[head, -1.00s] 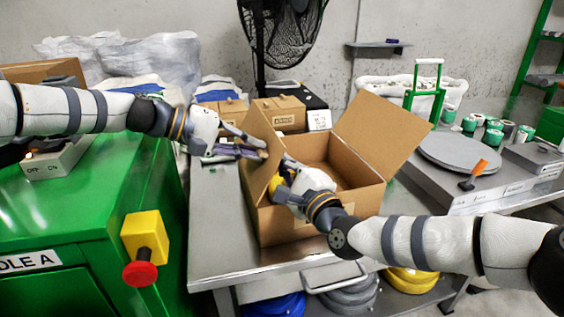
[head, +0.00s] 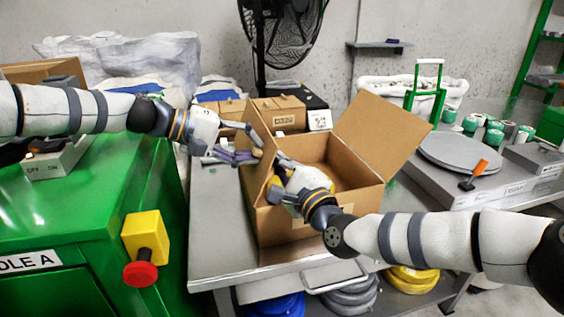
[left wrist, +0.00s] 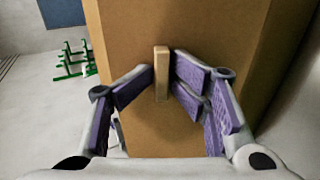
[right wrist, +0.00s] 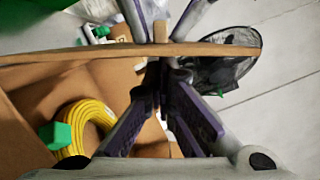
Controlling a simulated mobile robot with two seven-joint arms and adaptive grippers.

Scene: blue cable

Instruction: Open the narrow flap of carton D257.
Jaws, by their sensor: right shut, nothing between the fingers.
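An open brown carton (head: 350,197) stands on the metal table; its number is not readable. Its narrow left flap (head: 256,122) is nearly upright, and a wide flap (head: 382,135) leans out to the right. My right gripper (head: 279,163) is at the flap's inner side, shut and empty. In the right wrist view its fingertips (right wrist: 161,66) are close beside the flap's edge (right wrist: 80,53); contact is unclear.
A green cabinet (head: 75,225) with a yellow-and-red button stands at left. Small cartons (head: 285,113) and a black fan (head: 282,30) are behind. A grey turntable machine (head: 460,152) stands at right. A yellow cable coil (right wrist: 80,125) lies inside the carton.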

